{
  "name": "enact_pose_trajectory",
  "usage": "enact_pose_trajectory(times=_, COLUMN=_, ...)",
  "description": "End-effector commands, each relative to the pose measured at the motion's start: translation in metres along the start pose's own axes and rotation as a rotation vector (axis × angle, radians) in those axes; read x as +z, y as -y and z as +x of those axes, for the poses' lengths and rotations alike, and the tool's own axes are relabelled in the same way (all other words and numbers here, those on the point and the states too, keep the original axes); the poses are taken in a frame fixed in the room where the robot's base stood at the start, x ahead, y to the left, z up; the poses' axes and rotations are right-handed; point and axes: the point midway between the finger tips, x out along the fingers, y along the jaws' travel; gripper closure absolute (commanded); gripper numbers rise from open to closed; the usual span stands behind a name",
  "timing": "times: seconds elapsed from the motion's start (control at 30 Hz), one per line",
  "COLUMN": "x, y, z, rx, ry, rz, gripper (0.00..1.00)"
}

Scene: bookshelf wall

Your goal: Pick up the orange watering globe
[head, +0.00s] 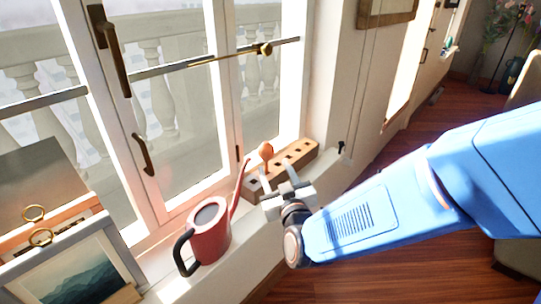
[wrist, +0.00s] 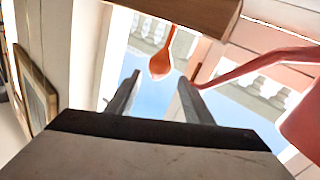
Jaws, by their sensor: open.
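The orange watering globe (head: 266,150) stands upright in the wooden holder (head: 296,156) on the windowsill, near the holder's left end. Its round bulb is on top in the head view. The wrist view shows the globe (wrist: 161,63) with its bulb just beyond the fingertips and in line with the gap between them. My gripper (head: 278,177) is open and empty, in front of the holder. Its two fingers (wrist: 158,80) show apart in the wrist view. The globe's lower stem is hidden in the head view.
A red watering can (head: 210,236) with a dark handle stands on the sill to the left; its spout (head: 239,190) reaches close to my gripper. The spout also shows beside the right finger in the wrist view (wrist: 245,68). Framed pictures (head: 75,275) stand at lower left.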

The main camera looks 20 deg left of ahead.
Motion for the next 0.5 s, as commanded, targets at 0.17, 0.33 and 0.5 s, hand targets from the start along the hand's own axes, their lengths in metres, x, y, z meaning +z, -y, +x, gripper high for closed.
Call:
enact_pose_trajectory(times=0.17, x=0.001, y=-0.001, z=0.033, rx=0.002, ry=0.001, rz=0.001, gripper=0.53)
enact_pose_trajectory(times=0.33, x=0.001, y=-0.001, z=0.063, rx=0.002, ry=0.001, rz=0.001, gripper=0.53)
enact_pose_trajectory(times=0.5, x=0.001, y=0.000, z=0.085, rx=0.000, ry=0.001, rz=0.001, gripper=0.53)
